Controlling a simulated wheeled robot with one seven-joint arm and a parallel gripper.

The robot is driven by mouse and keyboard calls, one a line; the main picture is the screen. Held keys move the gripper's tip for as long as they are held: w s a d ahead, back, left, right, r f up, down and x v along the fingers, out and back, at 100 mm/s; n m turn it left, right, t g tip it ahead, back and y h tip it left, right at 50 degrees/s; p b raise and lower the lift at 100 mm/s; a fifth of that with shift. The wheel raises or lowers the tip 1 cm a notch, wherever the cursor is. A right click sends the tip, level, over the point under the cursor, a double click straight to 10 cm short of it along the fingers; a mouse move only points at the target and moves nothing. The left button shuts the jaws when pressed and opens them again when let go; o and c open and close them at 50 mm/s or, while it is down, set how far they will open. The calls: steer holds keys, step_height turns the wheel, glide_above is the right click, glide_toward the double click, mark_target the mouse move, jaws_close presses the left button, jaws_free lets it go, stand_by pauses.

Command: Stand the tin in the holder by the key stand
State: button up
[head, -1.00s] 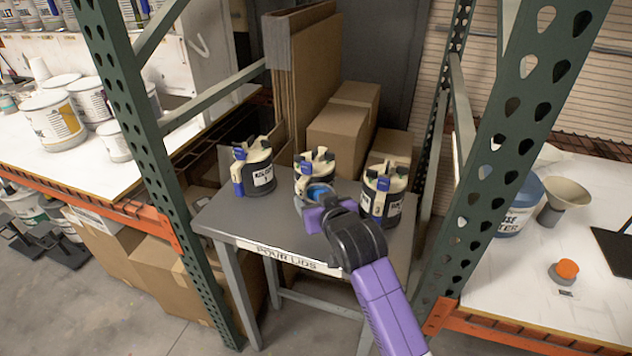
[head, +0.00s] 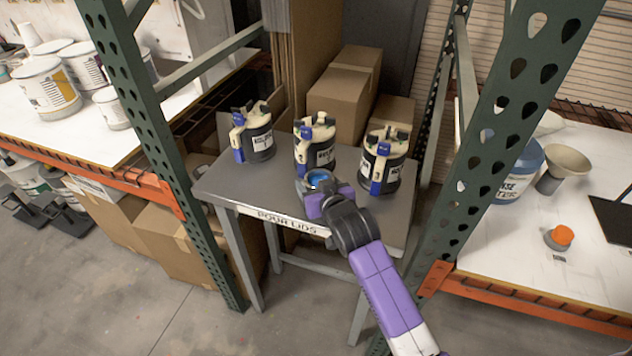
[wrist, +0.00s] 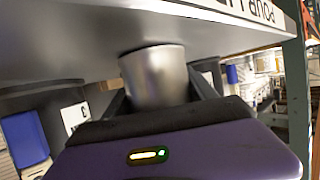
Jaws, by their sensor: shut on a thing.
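My gripper (head: 318,186) is shut on a small silver tin (wrist: 157,77), which fills the space between the two dark fingers in the wrist view. In the head view the tin (head: 319,178) shows from above as a round blue top with a grey rim, over the front part of a grey table (head: 232,186). Whether its base touches the tabletop cannot be told. I cannot make out a holder or a key stand for certain in these frames.
Three pour-lid cans stand behind my gripper: left (head: 252,133), middle (head: 314,145) and right (head: 384,160). Green rack posts (head: 150,120) (head: 490,150) flank the table. The right bench (head: 520,260) holds a blue jug (head: 520,172), a funnel (head: 563,167) and an orange-topped piece (head: 560,237).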

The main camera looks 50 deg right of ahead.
steer(key=o, duration=1.7)
steer(key=shift+f, duration=0.15)
steer(key=shift+c, duration=0.2)
